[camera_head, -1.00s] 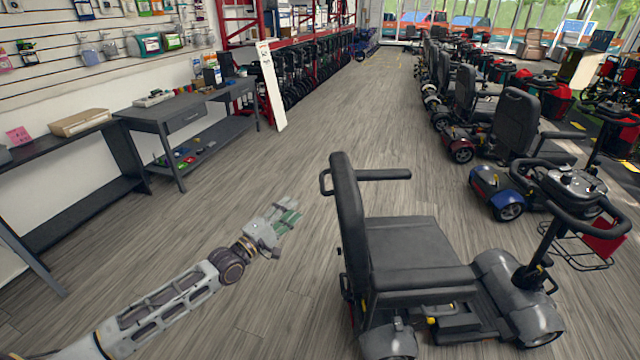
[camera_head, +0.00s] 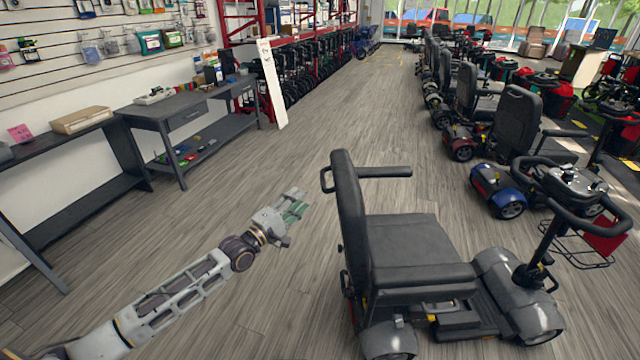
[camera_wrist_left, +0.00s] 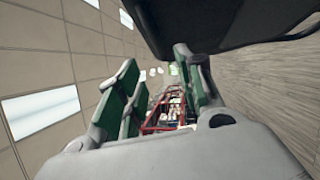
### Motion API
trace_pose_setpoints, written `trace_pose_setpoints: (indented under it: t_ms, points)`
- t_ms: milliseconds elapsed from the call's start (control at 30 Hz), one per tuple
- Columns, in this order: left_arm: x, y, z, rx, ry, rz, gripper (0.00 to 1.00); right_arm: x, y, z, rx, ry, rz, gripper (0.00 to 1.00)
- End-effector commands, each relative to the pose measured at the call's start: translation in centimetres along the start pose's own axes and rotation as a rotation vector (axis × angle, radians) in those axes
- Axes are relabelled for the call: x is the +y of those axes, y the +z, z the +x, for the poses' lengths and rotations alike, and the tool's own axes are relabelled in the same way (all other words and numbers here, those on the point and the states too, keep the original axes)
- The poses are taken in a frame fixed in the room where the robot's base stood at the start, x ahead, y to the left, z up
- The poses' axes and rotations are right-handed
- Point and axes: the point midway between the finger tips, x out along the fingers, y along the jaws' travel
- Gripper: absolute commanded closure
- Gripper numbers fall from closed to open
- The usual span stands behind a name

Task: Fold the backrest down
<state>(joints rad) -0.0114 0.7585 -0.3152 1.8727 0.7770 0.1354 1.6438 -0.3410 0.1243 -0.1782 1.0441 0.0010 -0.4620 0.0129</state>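The grey mobility scooter (camera_head: 500,270) stands at the lower right in the head view. Its black backrest (camera_head: 350,215) is upright behind the seat (camera_head: 405,240), with an armrest on each side. My left gripper (camera_head: 297,203) is to the left of the backrest, apart from it, with no contact visible. In the left wrist view its green-padded fingers (camera_wrist_left: 160,95) are spread with nothing between them. A dark panel, apparently the backrest (camera_wrist_left: 225,22), fills the top of that view. My right gripper is not in view.
More scooters (camera_head: 515,130) line the right side. A dark workbench (camera_head: 165,112) and shelf desk stand along the left wall, and a white board (camera_head: 272,85) leans near red racks. The wooden floor (camera_head: 290,150) between them is clear.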

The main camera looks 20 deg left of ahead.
Motion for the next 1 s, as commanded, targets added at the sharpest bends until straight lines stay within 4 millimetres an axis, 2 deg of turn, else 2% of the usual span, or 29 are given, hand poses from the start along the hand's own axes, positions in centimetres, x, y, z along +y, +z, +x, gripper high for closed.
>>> trace_pose_setpoints:
  t_ms: [300,700,1000]
  points:
    - [0.0,0.0,2.2,0.001,0.0,0.001,0.63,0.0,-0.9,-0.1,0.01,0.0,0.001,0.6]
    - [0.0,0.0,4.9,0.0,0.0,0.0,0.63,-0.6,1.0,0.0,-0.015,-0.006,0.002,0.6]
    - [-0.1,0.0,7.0,0.0,0.0,0.0,0.63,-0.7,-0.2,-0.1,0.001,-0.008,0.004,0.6]
